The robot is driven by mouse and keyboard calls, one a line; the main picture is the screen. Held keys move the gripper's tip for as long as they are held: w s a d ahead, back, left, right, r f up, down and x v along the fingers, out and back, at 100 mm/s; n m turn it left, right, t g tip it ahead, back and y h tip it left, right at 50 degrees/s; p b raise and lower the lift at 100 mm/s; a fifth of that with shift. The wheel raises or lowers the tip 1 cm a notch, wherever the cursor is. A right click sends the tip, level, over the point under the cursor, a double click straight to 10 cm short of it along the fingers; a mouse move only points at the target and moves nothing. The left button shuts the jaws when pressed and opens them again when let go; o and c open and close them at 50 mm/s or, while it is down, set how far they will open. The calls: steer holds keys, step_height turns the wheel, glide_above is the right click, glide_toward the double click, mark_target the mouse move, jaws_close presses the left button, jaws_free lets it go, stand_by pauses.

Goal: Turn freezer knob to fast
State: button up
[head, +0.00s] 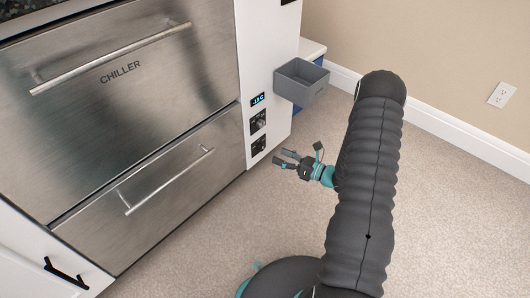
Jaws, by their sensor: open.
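The freezer control panel is on the white strip right of the steel chiller. It holds a small lit blue display (258,99), an upper control plate with a knob (258,121) below it, and a lower dark control plate (259,144). The lettering on the plates is too small to read, so I cannot tell the knob's setting. My gripper (281,159) is open and empty, with its fingers pointing left toward the panel. It appears just right of and below the lower plate. I cannot tell the exact gap.
The steel chiller (115,72) has an upper and a lower drawer with long bar handles. A grey open bin (302,83) juts from the cabinet side, above my gripper. A white cabinet door (30,262) is at lower left. Carpet (450,200) is clear to the right.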

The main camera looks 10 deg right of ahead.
mark_target(263, 149)
steer(key=d+f+m+t+h, duration=0.3)
steer(key=d+f+m, duration=0.1)
steer(key=f, duration=0.4)
steer(key=x, duration=0.4)
steer(key=b+x, duration=0.1)
steer(key=x, duration=0.8)
steer(key=shift+w+a+r, duration=0.25)
steer(key=shift+a+r, duration=0.05)
steer(key=shift+a, duration=0.05)
jaws_close()
